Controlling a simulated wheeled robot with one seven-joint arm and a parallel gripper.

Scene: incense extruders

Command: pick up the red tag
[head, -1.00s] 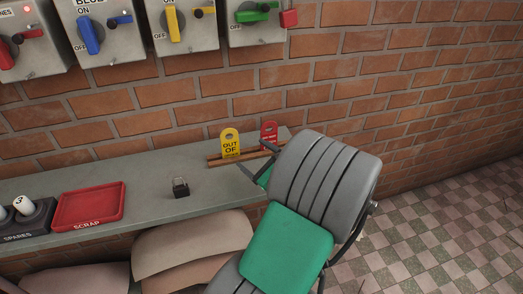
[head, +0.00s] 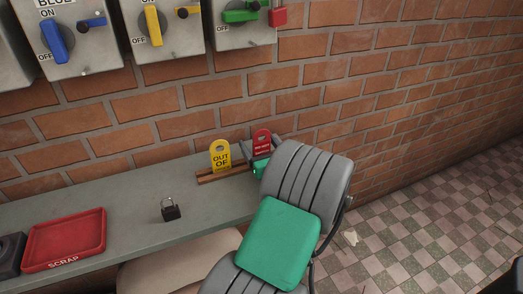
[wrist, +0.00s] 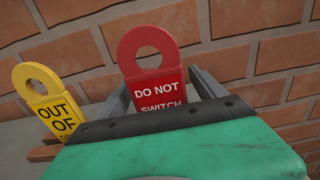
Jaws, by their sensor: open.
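The red tag (head: 262,141) stands upright in a wooden rack (head: 222,173) at the right end of the grey shelf. In the wrist view the red tag (wrist: 155,72) shows a round hole at its top and the words "DO NOT SWITCH"; its lower part is hidden behind my gripper's green body. My gripper (head: 259,152) is open at the tag. In the wrist view one finger of my gripper (wrist: 161,92) is on each side of the tag, with a gap visible to at least the right finger.
A yellow "OUT OF" tag (head: 220,157) stands in the same rack, just left of the red tag. A black padlock (head: 171,212) and a red scrap tray (head: 64,240) are on the shelf (head: 130,199). The brick wall (head: 400,80) is close behind the rack.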

